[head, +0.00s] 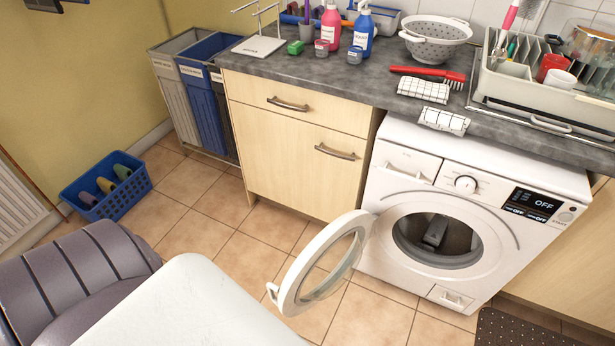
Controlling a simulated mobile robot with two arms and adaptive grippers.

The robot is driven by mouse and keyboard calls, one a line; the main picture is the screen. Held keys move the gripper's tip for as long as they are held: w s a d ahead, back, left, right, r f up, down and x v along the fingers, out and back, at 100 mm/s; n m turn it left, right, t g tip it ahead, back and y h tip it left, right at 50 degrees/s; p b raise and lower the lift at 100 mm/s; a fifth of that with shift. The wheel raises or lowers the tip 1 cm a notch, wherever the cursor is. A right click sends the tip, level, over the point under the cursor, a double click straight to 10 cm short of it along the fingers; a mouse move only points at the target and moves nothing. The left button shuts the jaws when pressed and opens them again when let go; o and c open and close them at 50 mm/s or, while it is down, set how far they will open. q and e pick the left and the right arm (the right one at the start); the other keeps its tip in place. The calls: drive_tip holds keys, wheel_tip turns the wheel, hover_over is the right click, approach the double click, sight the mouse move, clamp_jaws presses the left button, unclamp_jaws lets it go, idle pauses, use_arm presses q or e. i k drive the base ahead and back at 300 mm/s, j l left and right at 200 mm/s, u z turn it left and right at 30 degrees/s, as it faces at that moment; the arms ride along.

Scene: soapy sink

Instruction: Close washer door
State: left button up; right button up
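The white washer (408,218) stands under the counter at the right of the head view. Its round door (292,291) is swung wide open to the left, hinged at the left side of the opening. The door has a white ring frame with a clear window, and a small latch on its free edge. The drum opening (437,240) is uncovered, and a dark object lies inside it. My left gripper and my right gripper are both outside the view.
A wooden cabinet (270,160) stands left of the washer. A blue basket (122,205) sits on the tiled floor at the left, with laundry bins (203,100) behind it. The counter (335,85) holds bottles, a colander and a dish rack. A dark mat (520,331) lies at front right.

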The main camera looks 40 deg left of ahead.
sight(290, 302)
drive_tip(key=j+z, duration=0.15)
drive_tip(key=j, duration=0.25)
drive_tip(key=k+j+z, duration=0.15)
drive_tip(key=j, duration=0.25)
drive_tip(key=j+z, duration=0.15)
drive_tip(key=j, duration=0.25)
drive_tip(key=k+j+z, duration=0.15)
drive_tip(key=j, duration=0.2)
drive_tip(key=j+z, duration=0.15)
drive_tip(key=j, duration=0.25)
drive_tip(key=k+j+z, duration=0.15)
drive_tip(key=j, duration=0.2)
drive_tip(key=k+j+z, duration=0.15)
drive_tip(key=j, duration=0.2)
